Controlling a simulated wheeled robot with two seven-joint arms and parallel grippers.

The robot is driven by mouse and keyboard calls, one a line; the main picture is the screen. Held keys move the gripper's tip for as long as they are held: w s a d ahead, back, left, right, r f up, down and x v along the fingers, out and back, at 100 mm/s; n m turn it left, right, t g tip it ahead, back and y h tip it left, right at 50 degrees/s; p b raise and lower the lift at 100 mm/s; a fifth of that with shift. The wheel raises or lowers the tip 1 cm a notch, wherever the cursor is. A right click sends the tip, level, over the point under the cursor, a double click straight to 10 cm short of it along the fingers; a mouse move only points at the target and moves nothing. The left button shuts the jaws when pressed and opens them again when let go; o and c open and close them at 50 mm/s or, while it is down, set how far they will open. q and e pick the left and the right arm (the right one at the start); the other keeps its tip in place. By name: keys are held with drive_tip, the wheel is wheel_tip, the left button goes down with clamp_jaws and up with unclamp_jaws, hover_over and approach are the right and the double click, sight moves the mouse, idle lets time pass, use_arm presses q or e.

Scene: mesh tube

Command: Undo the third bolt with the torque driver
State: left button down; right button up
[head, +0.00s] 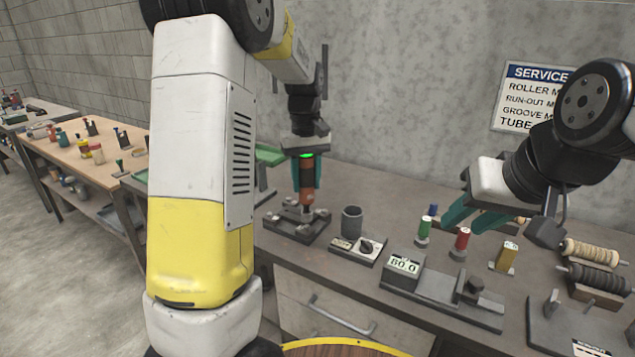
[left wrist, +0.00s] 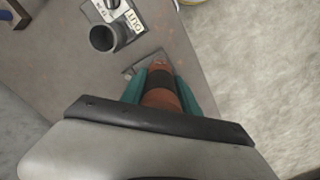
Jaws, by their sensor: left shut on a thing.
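The torque driver (head: 306,180) is an orange-brown and dark cylinder with a green light at its top in the head view. My left gripper (head: 306,185) is shut on it, with teal fingers on both sides. The driver points down over the dark metal fixture plate (head: 282,228) on the bench; whether its tip touches a bolt cannot be told. In the left wrist view the driver (left wrist: 160,92) sits between the teal fingers and hides most of the plate (left wrist: 133,70). Single bolts are too small to tell. My right gripper (head: 478,212) has its teal fingers apart, with nothing seen between them.
A gauge block reading 80.0 (head: 403,265), green (head: 423,232) and red (head: 461,243) capped pieces and spools (head: 598,278) stand further right. A wall rises behind the bench.

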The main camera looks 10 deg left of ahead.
sight(306, 169)
use_arm(q)
drive_tip(key=shift+r, duration=1.5)
